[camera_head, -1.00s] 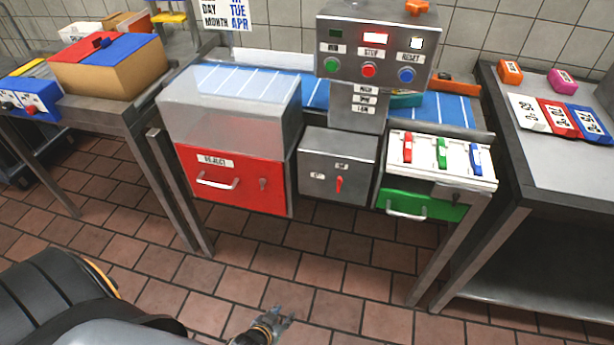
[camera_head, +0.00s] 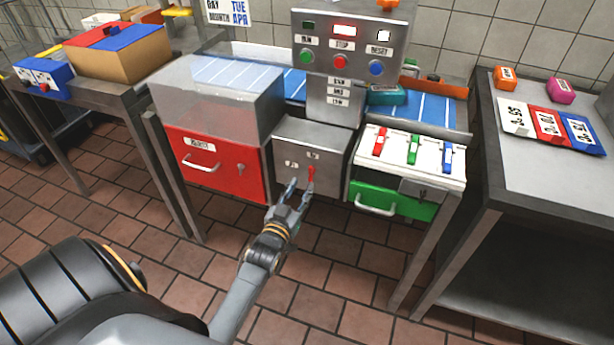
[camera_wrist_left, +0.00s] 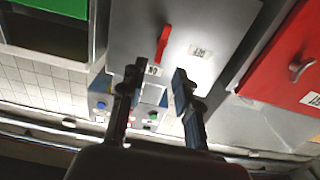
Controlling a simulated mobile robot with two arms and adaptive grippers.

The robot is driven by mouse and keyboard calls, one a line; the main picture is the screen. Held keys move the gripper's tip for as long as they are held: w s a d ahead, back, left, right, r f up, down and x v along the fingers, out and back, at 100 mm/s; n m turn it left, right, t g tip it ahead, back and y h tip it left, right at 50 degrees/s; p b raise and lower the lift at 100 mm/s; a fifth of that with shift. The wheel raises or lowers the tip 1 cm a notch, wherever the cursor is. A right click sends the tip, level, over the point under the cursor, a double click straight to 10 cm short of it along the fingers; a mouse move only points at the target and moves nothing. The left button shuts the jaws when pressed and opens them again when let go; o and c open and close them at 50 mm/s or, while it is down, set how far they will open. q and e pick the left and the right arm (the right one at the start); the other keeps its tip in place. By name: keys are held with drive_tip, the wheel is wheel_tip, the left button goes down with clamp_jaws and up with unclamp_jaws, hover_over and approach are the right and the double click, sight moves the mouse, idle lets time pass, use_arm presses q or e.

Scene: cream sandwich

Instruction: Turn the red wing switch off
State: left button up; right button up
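The red wing switch (camera_head: 311,176) is on the front of a grey metal box (camera_head: 333,140) under the conveyor. It stands roughly upright, in line with the small label above it; another label is to its left. The lettering is too small to read surely. My left gripper (camera_head: 298,190) is open and empty, just in front of the box and slightly left of the switch. In the left wrist view, which is upside down, the switch (camera_wrist_left: 162,43) lies beyond the two spread fingertips (camera_wrist_left: 157,72), apart from them. My right gripper is not in view.
A red drawer (camera_head: 213,168) with a handle is left of the box, and a green drawer (camera_head: 391,200) with a protruding handle is right of it. A control panel (camera_head: 347,42) stands above. The tiled floor (camera_head: 340,270) in front is clear.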

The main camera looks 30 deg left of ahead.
sight(309, 173)
use_arm(q)
drive_tip(key=x, duration=0.5)
drive_tip(key=shift+w, duration=0.3)
clamp_jaws()
